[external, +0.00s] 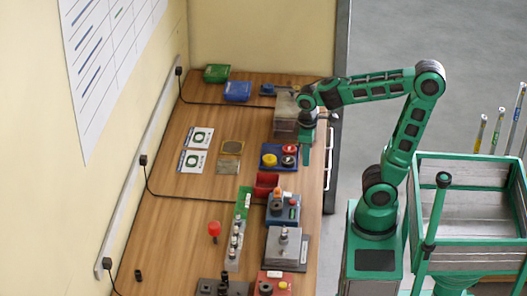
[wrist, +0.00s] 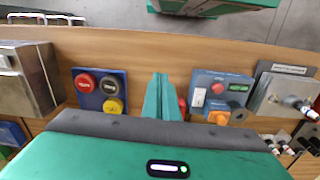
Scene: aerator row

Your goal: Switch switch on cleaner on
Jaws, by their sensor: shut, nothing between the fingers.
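My gripper (external: 306,157) points down near the right edge of the workbench, beside a blue button plate. In the wrist view its green fingers (wrist: 165,98) are together and hold nothing. Right of them stands a blue control box (wrist: 222,97) with a white switch (wrist: 198,97), a red button, a small green display and an orange knob. The box also shows in the external view (external: 283,214), nearer the camera than my gripper. My fingers are apart from it. No readable label tells which unit is the cleaner, and the switch's position is unclear.
The blue plate (wrist: 93,103) carries red, black and yellow buttons. A metal box (wrist: 27,76) stands left of it. A red holder (external: 267,180) is partly hidden behind my fingers in the wrist view. A grey metal unit (wrist: 280,96) stands right of the control box.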

